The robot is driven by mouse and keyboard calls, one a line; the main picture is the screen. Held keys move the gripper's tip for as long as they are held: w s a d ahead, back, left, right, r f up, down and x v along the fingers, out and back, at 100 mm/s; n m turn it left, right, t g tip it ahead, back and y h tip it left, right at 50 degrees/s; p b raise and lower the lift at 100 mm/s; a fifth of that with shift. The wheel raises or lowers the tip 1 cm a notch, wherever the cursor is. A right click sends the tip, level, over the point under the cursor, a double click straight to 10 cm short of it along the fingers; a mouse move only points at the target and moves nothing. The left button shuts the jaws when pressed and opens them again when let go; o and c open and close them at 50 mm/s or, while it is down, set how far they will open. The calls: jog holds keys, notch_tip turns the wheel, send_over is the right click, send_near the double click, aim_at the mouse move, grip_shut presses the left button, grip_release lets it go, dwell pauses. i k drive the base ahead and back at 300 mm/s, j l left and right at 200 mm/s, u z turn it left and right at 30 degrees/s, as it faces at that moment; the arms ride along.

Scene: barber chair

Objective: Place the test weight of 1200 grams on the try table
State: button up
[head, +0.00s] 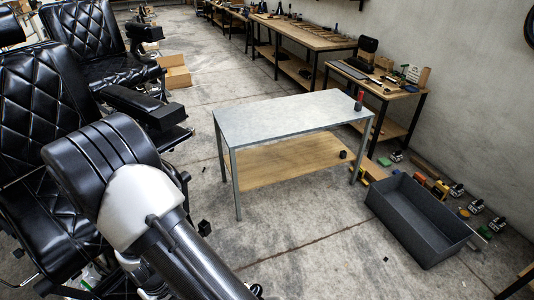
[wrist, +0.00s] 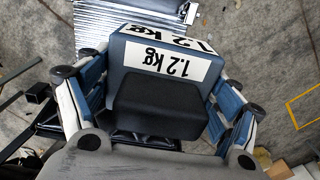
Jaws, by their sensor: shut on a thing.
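The test weight (wrist: 165,66) is a dark blue block with white labels reading 1.2 kg, which appear upside down in the wrist view. My gripper (wrist: 160,95) is shut on it, with blue-and-white fingers along its left and right sides. The head view does not show the weight or my gripper; my arm fills its lower left. A table with a bare grey top (head: 285,115), which looks like the try table, stands in the middle of the head view. A small red and dark object (head: 360,98) stands at its right end.
Black barber chairs (head: 40,130) stand at the left. A dark grey open bin (head: 415,222) lies on the floor at the right, near several small blocks and tools. Workbenches (head: 300,35) line the back wall. Most of the grey top and the floor before it are clear.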

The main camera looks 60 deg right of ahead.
aim_at(291, 115)
jog(key=k+z, duration=0.25)
jog(key=k+l+z, duration=0.1)
jog(key=z, duration=0.2)
jog(key=i+l+z, duration=0.4)
jog(key=l+z, duration=0.25)
jog(key=i+l, duration=0.25)
jog(key=i, duration=0.2)
jog(key=i+l, duration=0.3)
jog(key=i, duration=0.2)
jog(key=i+l, duration=0.25)
jog(key=i, duration=0.2)
jog(key=i+l, duration=0.3)
jog(key=i, duration=0.2)
jog(key=i+l, duration=0.25)
jog(key=i, duration=0.2)
